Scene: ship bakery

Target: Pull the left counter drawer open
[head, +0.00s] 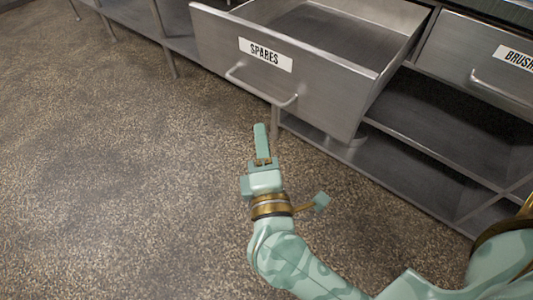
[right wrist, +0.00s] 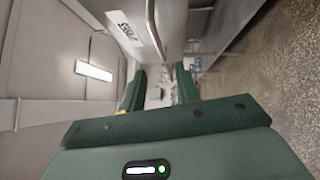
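The left counter drawer (head: 290,62) is a steel drawer with a SPARES label. It stands pulled out from the counter, and its bare inside shows from above. Its bar handle (head: 262,90) is on the front panel and also shows in the right wrist view (right wrist: 153,27). My right gripper (head: 262,132) is just in front of the drawer, near the handle but apart from it. In the right wrist view the gripper's two green fingers (right wrist: 160,72) stand apart with nothing between them. My left gripper is not in view.
A closed drawer labelled BRUSH, its label cut off, (head: 478,60) is at the right with its own handle. Open steel shelving (head: 430,125) lies below the drawers. Counter legs stand at the upper left. The speckled floor (head: 110,190) is clear on the left.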

